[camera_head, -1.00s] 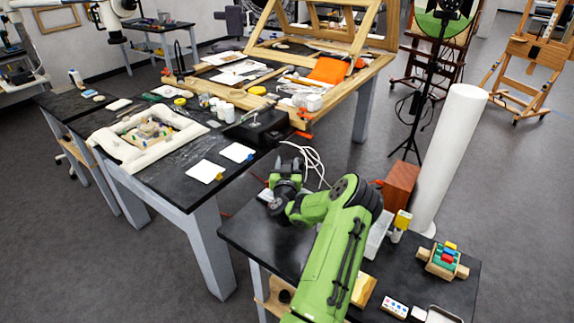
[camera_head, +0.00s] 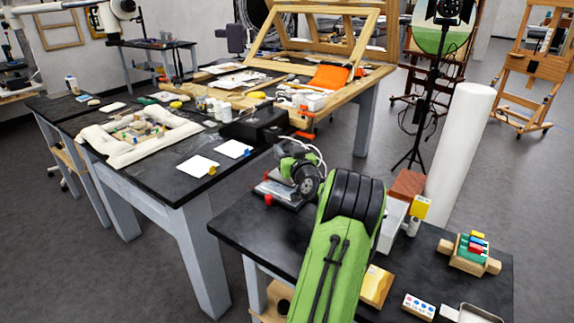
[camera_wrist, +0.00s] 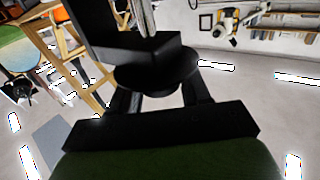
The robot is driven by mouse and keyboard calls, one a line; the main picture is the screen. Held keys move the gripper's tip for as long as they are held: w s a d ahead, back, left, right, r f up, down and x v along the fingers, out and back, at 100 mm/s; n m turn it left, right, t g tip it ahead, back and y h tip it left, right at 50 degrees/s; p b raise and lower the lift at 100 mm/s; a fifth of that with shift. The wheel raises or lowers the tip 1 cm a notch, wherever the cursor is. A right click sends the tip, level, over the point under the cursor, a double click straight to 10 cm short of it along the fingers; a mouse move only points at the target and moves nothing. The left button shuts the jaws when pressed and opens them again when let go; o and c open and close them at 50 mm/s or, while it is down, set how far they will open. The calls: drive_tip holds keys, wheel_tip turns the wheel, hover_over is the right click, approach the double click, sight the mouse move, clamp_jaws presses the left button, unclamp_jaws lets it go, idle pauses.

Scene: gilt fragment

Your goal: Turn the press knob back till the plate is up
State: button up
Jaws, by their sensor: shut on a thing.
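The press (camera_head: 278,190), a low grey and dark device with red parts, stands at the back left of the near black table. My gripper (camera_head: 296,172) is over it, partly hidden by my green arm. In the wrist view, my gripper (camera_wrist: 160,98) has its two dark fingers closed on a round black knob (camera_wrist: 155,76). A dark block of the press (camera_wrist: 130,45) shows just beyond the knob. The plate's height cannot be made out, as my arm and the press's own parts cover it.
On the near table (camera_head: 400,262) are a white box (camera_head: 391,226), a yellow-topped bottle (camera_head: 418,212), a wooden rack with coloured pieces (camera_head: 470,250) and a metal tray (camera_head: 468,313). A white roll (camera_head: 460,150) stands behind. A larger cluttered table (camera_head: 180,180) is at left.

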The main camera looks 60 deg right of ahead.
drive_tip(key=shift+f+n+t+y+b, duration=0.1)
drive_tip(key=shift+n+t+y+b, duration=0.5)
drive_tip(key=shift+y+b, duration=0.2)
drive_tip(key=shift+n+t+y, duration=0.3)
drive_tip(key=o, duration=0.9)
drive_tip(key=shift+o, duration=0.2)
drive_tip(key=v, duration=1.5)
drive_tip(key=shift+s+a+b, duration=0.25)
drive_tip(key=shift+b, duration=0.2)
